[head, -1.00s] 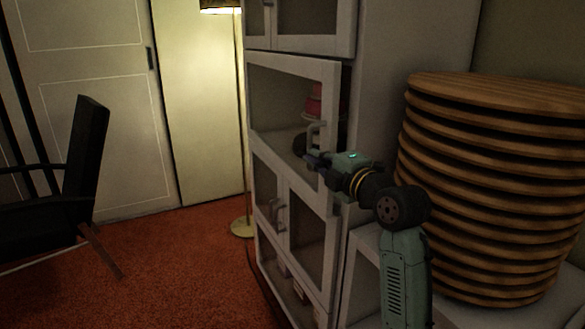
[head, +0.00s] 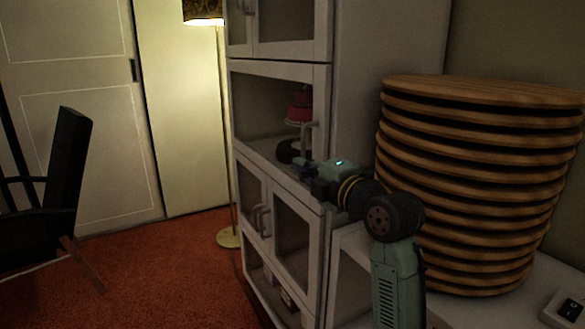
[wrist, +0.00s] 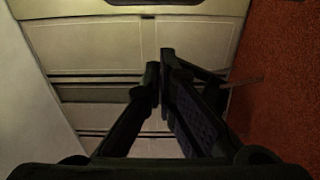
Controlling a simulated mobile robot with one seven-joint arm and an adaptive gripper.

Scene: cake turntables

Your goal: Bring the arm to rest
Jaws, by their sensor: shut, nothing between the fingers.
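My gripper (head: 300,170) is at the end of my outstretched arm, in front of the white cabinet (head: 328,230) in the head view. In the wrist view my gripper (wrist: 160,75) has its dark fingers brought together at the tips, with nothing between them. The cabinet's middle door has a pale handle (head: 309,137) just above and behind my gripper; whether they touch I cannot tell. Through that door's glass I see a red tiered cake (head: 299,106) on a pale stand. A dark round thing (head: 289,151) sits lower on the shelf, partly hidden by my arm.
A tall stack of round wooden boards (head: 475,190) stands right of my arm on a white surface. A white switch box (head: 567,308) is at the lower right. A floor lamp (head: 229,238) and a black chair (head: 62,170) stand left. Red carpet between them is clear.

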